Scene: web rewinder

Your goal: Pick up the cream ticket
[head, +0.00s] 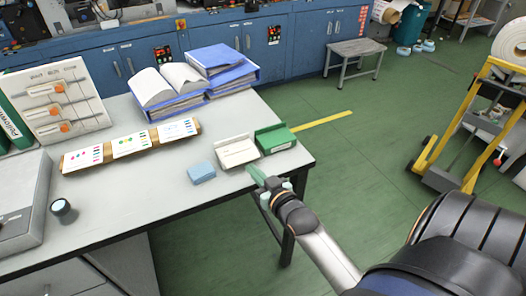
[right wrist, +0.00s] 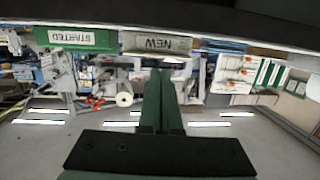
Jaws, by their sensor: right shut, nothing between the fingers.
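A pale, cream-coloured holder (head: 238,153) stands near the table's front right corner. A green holder (head: 276,140) is beside it on the right. In the right wrist view, which is upside down, their fronts read NEW (right wrist: 158,44) and STARTED (right wrist: 76,39). I cannot make out a separate cream ticket; the pale top of the NEW holder may be or hide it. My right gripper (head: 256,175), with green fingers, is shut and empty just in front of the holders, at the table edge. The right wrist view shows its closed fingers (right wrist: 165,100). My left gripper is not in view.
A blue block (head: 201,172) lies left of the pale holder. A wooden strip with several printed cards (head: 130,142), open binders (head: 185,88) and a panel with orange tags (head: 55,98) stand further back or left. The front middle of the table (head: 140,205) is clear.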

